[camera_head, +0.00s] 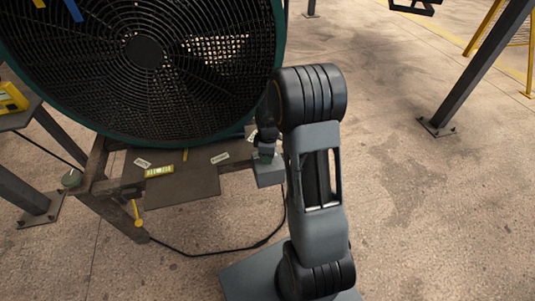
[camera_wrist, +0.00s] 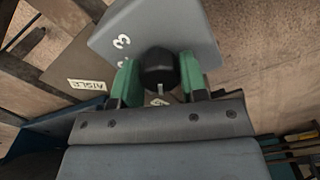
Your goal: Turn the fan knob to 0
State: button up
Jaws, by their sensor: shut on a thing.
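The black fan knob (camera_wrist: 158,65) sits on a grey control box (camera_wrist: 125,30) in the wrist view. White digits, one a 3, show on the box left of the knob. A small pale mark shows just below the knob. The two green fingers of my gripper (camera_wrist: 160,78) stand on either side of the knob and are shut on it. In the head view the grey box (camera_head: 269,175) is at the right end of the fan's stand, under my gripper (camera_head: 265,145). The knob is hidden there. The big fan (camera_head: 143,50) has a black grille and green rim.
Small paper labels and a yellow tag (camera_head: 159,171) lie on the stand's shelf (camera_head: 185,190). A black cable (camera_head: 215,251) runs along the floor. A yellow item (camera_head: 12,98) is on a bench at left. A dark steel post (camera_head: 480,68) stands at right; floor between is clear.

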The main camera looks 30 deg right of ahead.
jog(key=shift+w, duration=0.1)
dwell(0.3)
jog(key=shift+r, duration=0.1)
jog(key=o, duration=0.9)
notch_tip(320, 180, up, 14)
jog(key=shift+f+p, duration=0.15)
jog(key=shift+p, duration=1.05)
